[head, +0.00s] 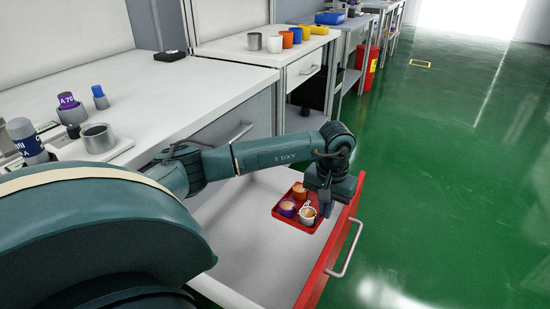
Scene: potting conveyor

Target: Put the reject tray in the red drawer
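The small red reject tray (284,211) carries a few small cups, one orange, one purple and one white. It shows over the far right part of the open drawer; I cannot tell whether it rests on the drawer floor or hangs just above it. The red drawer (345,222) is pulled out, with a red front, pale inside and a metal handle. My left gripper (325,208) points down at the tray's right side, near the drawer front. Its fingertips are small and dark, so whether they grip the tray is unclear. My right gripper is out of view.
A white counter (170,95) runs above the drawer, with a metal cup (98,138) and bottles at its left. A farther bench (240,52) holds several coloured cups. The green floor (450,180) at right is clear.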

